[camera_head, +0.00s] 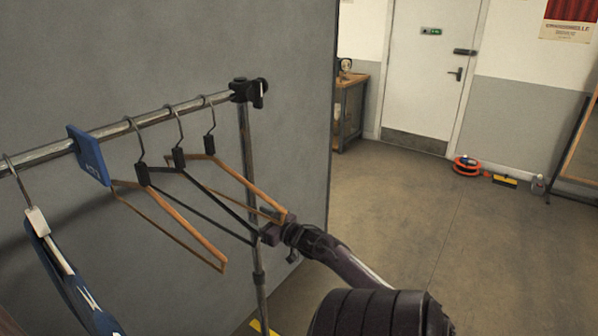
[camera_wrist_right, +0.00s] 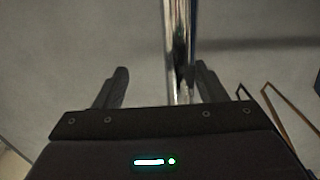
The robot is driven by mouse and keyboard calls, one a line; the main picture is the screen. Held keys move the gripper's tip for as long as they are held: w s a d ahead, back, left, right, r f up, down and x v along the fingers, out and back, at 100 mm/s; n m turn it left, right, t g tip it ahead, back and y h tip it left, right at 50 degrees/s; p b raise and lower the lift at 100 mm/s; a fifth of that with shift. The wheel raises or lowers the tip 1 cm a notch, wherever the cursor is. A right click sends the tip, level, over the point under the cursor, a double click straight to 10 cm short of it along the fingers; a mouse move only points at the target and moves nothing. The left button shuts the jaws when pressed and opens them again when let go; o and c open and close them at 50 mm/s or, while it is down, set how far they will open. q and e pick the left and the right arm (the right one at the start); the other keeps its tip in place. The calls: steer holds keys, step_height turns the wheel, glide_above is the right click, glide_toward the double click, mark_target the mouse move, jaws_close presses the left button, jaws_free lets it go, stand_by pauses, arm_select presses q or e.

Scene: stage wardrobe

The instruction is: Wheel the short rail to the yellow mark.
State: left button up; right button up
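The short rail's metal top bar (camera_head: 62,149) runs from the left edge to a black end clamp (camera_head: 243,90), with its upright post (camera_head: 251,180) going down to the floor. Several hangers, wooden (camera_head: 185,222) and black, hang on it. My right gripper (camera_head: 270,235) is beside the post in the head view. In the right wrist view its fingers (camera_wrist_right: 160,80) are apart, with the chrome post (camera_wrist_right: 178,45) between them, nearer the right finger. A bit of yellow mark (camera_head: 262,328) shows on the floor near the post's foot. My left gripper is not in view.
A grey partition (camera_head: 295,70) stands right behind the rail. A blue divider (camera_head: 88,157) and a blue item (camera_head: 72,290) hang on the bar. Open floor (camera_head: 420,215) lies to the right, towards a white door (camera_head: 425,65) and an orange cable reel (camera_head: 466,165).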

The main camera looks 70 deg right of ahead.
steer(key=s+d+b, duration=0.2)
steer(key=d+b, duration=0.7)
steer(key=b, duration=0.1)
steer(key=s+d+b, duration=0.2)
steer(key=d+b, duration=0.7)
steer(key=d, duration=0.1)
steer(key=a+p+v, duration=0.1)
steer(key=p+v, duration=1.1)
steer(key=p, duration=0.5)
steer(key=shift+a, duration=0.25)
stand_by(2.3)
